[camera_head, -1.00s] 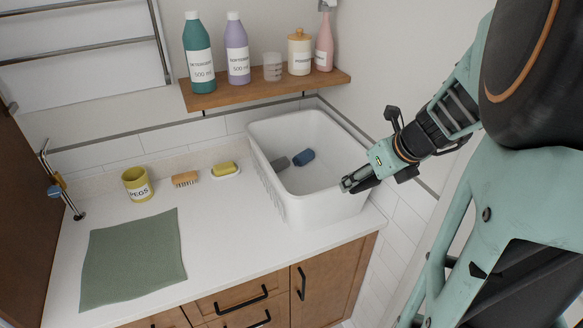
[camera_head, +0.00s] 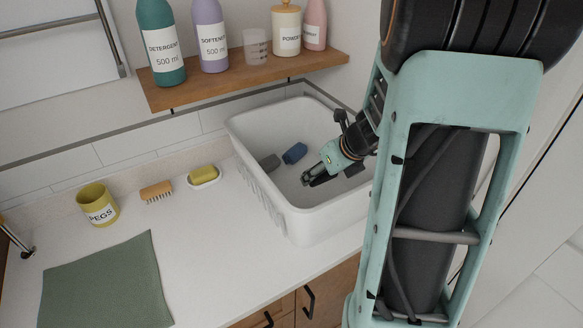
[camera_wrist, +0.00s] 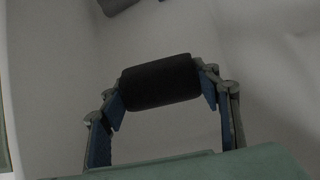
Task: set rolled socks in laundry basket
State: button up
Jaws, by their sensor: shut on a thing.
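My gripper (camera_head: 311,179) is over the inside of the white laundry basket (camera_head: 300,226), with its fingers toward the left. In the wrist view my gripper (camera_wrist: 163,90) is shut on a dark, nearly black roll (camera_wrist: 160,82), the rolled socks, held crosswise between the fingertips. In the head view the held roll is hard to tell from the dark fingers. Inside the basket a blue roll (camera_head: 294,153) and a grey roll (camera_head: 269,163) lie on the floor near the left wall. I cannot tell whether the held roll touches the basket floor.
On the counter left of the basket are a yellow soap on a dish (camera_head: 203,176), a brush (camera_head: 156,191), a yellow pegs pot (camera_head: 98,205) and a green cloth (camera_head: 107,284). A wooden shelf (camera_head: 240,77) with bottles and jars is above. My arm covers the basket's right side.

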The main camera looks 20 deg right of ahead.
jog(key=w+a+p, duration=0.3)
jog(key=w+p, duration=0.1)
jog(key=w, duration=1.1)
jog(key=shift+s+d+f+b, duration=0.1)
jog(key=shift+f+b, duration=0.35)
jog(key=shift+f, duration=1.3)
jog(key=shift+s+d+f+b, duration=0.1)
jog(key=shift+f+b, duration=0.35)
jog(key=shift+f, duration=1.3)
jog(key=shift+a, duration=0.1)
jog(key=shift+f+b, duration=0.35)
jog(key=shift+f, duration=0.05)
jog(key=o, duration=1.2)
jog(key=shift+r, duration=0.1)
jog(key=shift+o, duration=0.4)
